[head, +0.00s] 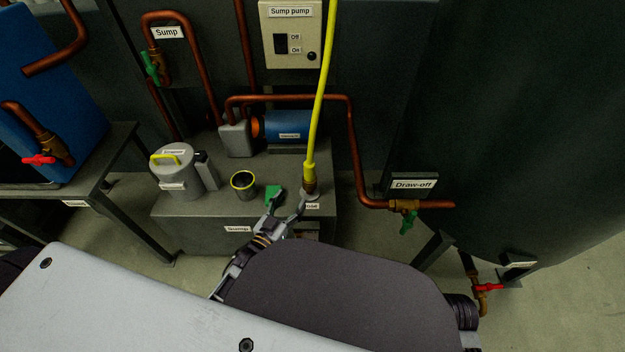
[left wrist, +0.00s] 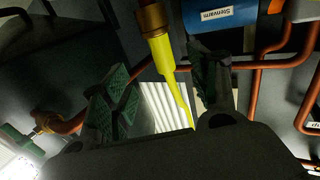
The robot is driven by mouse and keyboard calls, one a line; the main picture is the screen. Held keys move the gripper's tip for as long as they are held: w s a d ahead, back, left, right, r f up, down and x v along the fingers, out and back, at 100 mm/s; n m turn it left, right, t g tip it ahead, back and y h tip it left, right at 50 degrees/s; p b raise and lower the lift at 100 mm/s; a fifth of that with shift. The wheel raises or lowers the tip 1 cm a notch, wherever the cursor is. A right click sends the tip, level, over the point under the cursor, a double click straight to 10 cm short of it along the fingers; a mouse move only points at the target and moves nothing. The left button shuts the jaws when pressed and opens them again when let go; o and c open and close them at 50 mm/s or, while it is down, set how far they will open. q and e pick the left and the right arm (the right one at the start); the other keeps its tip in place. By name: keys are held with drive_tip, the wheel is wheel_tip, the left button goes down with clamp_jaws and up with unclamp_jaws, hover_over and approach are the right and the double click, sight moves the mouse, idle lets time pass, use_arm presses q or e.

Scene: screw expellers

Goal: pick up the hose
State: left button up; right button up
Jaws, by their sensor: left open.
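The yellow hose (head: 320,90) hangs down from the top of the head view. Its brass end fitting (head: 310,185) stands at the front right of the grey bench block, close to a small white label. My left gripper (head: 288,201) is open, with its fingertips just left of and near the fitting. In the left wrist view the hose (left wrist: 165,62) and its brass fitting (left wrist: 152,19) appear between the two green-padded fingers. I cannot tell whether either finger touches the hose. My right gripper is not in view.
A dark cup with a yellow rim (head: 243,186) and a grey lidded can (head: 175,170) stand on the bench block (head: 190,232). A blue pump (head: 289,125) and copper pipes (head: 354,150) lie behind. The draw-off valve (head: 404,206) is to the right.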

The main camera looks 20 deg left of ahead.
use_arm(q)
drive_tip(key=shift+r, duration=0.15)
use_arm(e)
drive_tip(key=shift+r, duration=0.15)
use_arm(q)
drive_tip(key=shift+w+d, duration=0.1)
drive_tip(key=b, duration=0.1)
approach(307, 177)
drive_tip(key=w, duration=0.2)
drive_tip(key=shift+w+d+b, duration=0.3)
drive_tip(key=shift+w+b, duration=0.05)
drive_tip(key=shift+w, duration=0.6)
drive_tip(key=shift+w+d+b, duration=0.3)
drive_tip(key=shift+w+b, duration=0.05)
drive_tip(key=shift+w, duration=0.6)
drive_tip(key=shift+w+d, duration=0.1)
drive_tip(key=shift+w, duration=0.25)
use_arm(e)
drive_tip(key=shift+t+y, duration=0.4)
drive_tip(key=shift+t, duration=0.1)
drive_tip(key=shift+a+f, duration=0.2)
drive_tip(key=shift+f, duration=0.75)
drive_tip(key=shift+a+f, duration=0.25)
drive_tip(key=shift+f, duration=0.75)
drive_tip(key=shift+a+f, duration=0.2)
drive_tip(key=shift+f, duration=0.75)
